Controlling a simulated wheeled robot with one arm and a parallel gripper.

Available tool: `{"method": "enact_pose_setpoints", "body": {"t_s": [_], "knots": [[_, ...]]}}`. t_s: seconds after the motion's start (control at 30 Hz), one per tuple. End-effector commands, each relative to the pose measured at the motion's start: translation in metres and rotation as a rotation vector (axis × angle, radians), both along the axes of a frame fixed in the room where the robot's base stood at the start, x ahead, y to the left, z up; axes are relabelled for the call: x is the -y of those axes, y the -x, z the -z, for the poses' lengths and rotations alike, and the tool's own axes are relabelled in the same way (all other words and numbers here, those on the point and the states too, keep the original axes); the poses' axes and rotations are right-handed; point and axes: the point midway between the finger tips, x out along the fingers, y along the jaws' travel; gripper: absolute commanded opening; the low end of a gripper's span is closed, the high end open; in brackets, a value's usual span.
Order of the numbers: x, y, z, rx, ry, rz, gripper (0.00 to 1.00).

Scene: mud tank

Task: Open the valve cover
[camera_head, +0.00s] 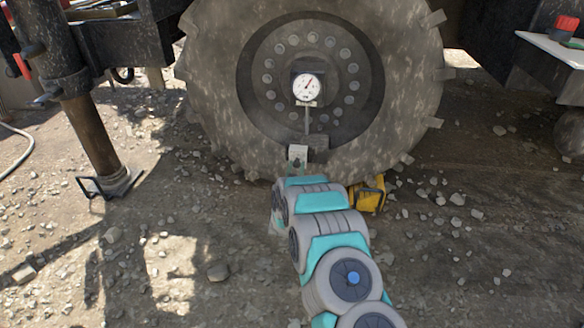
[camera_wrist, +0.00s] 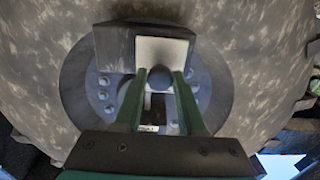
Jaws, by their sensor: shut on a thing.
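The valve cover appears to be a small pale plate (camera_wrist: 162,52) beside a dark box in the wrist view. In the head view, a small pale block (camera_head: 298,153) low on the wheel looks like the same part. My gripper (camera_wrist: 160,74) has its two green fingers on either side of a round grey knob, at the plate's lower edge. It is shut on this part. In the head view my arm reaches up to the block, and the fingers are hard to make out. Whether the cover has swung open cannot be told.
A white round gauge (camera_head: 306,87) stands on a stem above the block, in front of the big muddy wheel (camera_head: 225,75). A yellow object (camera_head: 368,194) lies right of my arm. A metal post (camera_head: 92,135) stands at left. Stony ground is open at lower left.

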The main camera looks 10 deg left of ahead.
Motion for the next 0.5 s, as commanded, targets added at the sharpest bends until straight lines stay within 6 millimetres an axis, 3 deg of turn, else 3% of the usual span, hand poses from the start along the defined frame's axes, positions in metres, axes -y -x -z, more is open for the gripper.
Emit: {"method": "enact_pose_setpoints", "body": {"t_s": [0.03, 0.2, 0.33, 0.5], "knots": [[0.017, 0.0, 0.0, -0.003, 0.001, 0.01, 0.0], [0.051, 0.001, 0.0, -0.002, -0.001, 0.01, 0.0], [0.067, 0.002, 0.001, -0.004, -0.001, 0.007, 0.0], [0.072, 0.003, 0.001, -0.004, -0.002, 0.005, 0.0]]}}
